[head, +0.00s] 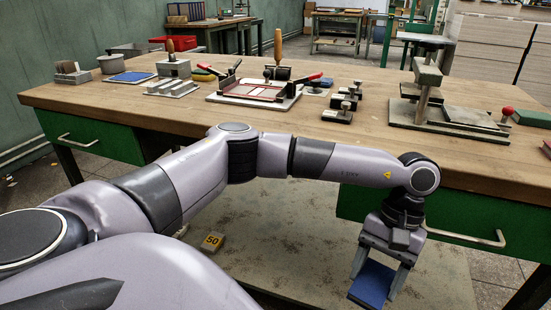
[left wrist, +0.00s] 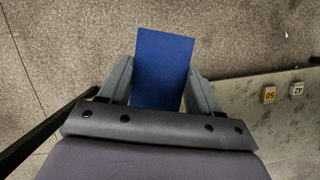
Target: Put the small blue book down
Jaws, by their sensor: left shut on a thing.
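The small blue book (head: 371,284) is held in my left gripper (head: 378,275), in front of the workbench and below the level of its top. The fingers are shut on the book's two sides. In the left wrist view the blue book (left wrist: 163,68) sticks out past the fingertips of the left gripper (left wrist: 161,85), with floor beneath it. The lower end of the book is near the bottom edge of the head view. My right gripper is in neither view.
The wooden workbench (head: 190,117) carries a blue pad (head: 130,77), a clamp jig (head: 262,92) and a press (head: 428,95). Its green drawer (head: 460,225) is close behind my left gripper. Yellow marker 50 (head: 213,242) is on a low board; a marker 42 (left wrist: 296,89) stands beside it.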

